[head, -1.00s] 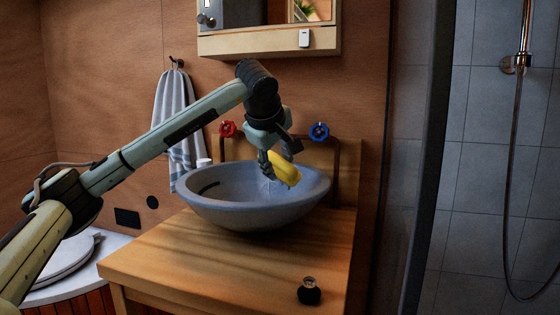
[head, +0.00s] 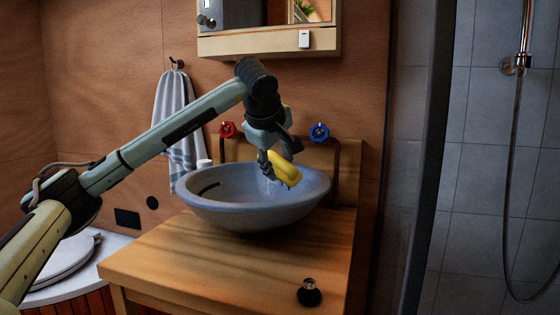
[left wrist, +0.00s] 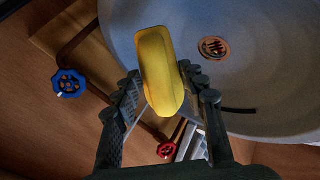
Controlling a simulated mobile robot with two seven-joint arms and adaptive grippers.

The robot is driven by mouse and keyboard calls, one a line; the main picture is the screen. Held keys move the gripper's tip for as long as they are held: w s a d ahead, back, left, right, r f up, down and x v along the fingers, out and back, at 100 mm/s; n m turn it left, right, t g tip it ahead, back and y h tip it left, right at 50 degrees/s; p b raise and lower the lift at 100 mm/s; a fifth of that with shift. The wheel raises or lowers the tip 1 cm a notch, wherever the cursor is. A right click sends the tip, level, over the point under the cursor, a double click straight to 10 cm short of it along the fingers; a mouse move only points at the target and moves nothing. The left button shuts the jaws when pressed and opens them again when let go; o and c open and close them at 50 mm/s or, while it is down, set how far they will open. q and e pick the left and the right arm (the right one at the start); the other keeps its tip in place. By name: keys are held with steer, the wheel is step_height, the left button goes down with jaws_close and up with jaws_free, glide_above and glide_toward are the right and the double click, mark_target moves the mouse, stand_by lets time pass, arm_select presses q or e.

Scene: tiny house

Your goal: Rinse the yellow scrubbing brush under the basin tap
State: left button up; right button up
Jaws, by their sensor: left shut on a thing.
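The yellow scrubbing brush (head: 285,169) is held by my left gripper (head: 268,165) above the grey basin (head: 255,215). In the left wrist view the yellow brush (left wrist: 158,70) sits between the two fingers of my left gripper (left wrist: 160,100), which are shut on it. Thin pale streaks, like water, show below the gripper in the head view. The red tap handle (head: 228,130) and the blue tap handle (head: 319,132) are on the wall behind the basin. The tap spout is mostly hidden behind my gripper. My right gripper is not in view.
The basin stands on a wooden counter (head: 170,262) with a small dark bottle (head: 309,292) near its front right. A striped towel (head: 174,115) hangs at the left. A mirror cabinet (head: 268,42) is above. The counter's front left is clear.

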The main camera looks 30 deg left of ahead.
mark_target(280, 161)
arm_select(q)
steer(key=v, duration=0.2)
steer(key=p+v, duration=0.1)
steer(key=v, duration=0.1)
steer(key=shift+s+d+r, duration=0.1)
steer(key=shift+s+d, duration=0.1)
steer(key=shift+d, duration=0.2)
steer(key=shift+s+d+r+p, duration=0.2)
steer(key=shift+s+r+p, duration=0.05)
steer(key=shift+s+p, duration=0.2)
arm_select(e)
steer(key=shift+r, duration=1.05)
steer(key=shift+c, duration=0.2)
